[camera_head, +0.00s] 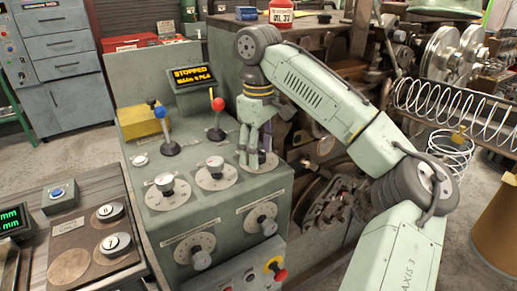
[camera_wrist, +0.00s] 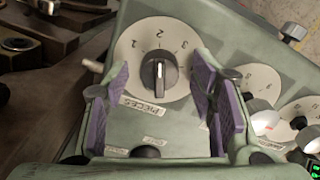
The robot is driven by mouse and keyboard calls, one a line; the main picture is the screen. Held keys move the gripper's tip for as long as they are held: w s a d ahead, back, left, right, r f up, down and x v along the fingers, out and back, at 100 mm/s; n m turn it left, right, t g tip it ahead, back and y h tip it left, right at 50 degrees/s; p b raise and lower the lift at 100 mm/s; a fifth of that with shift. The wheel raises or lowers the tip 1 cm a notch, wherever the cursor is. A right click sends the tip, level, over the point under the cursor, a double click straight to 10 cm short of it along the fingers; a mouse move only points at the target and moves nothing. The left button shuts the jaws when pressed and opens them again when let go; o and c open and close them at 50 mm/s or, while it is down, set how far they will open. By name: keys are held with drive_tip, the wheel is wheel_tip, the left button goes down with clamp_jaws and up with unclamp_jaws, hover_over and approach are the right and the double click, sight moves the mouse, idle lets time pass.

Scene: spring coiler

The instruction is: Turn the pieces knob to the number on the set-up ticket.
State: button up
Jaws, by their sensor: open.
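The bar lies nearly upright in the picture. Some dial numerals can be read, but I cannot tell which one the knob marks. A "PIECES" label (camera_wrist: 143,107) sits below the dial. My gripper (camera_wrist: 160,64) is open, with its purple-padded fingers on either side of the knob and nothing clasped. In the head view my gripper (camera_head: 257,160) points down at the rear right dial and hides most of it. I cannot make out a set-up ticket.
Two similar knobs, one in the middle (camera_head: 215,165) and one at left (camera_head: 166,183), stand beside it on the green console. Behind are a red-knobbed lever (camera_head: 217,105), a blue-knobbed lever (camera_head: 160,114) and a display (camera_head: 193,77) reading "STOPPED". A wire coil (camera_head: 450,105) hangs at right.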

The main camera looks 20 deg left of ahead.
sight(258, 149)
drive_tip(key=shift+r, duration=0.15)
wheel_tip(258, 149, up, 12)
idle(0.4)
idle(0.4)
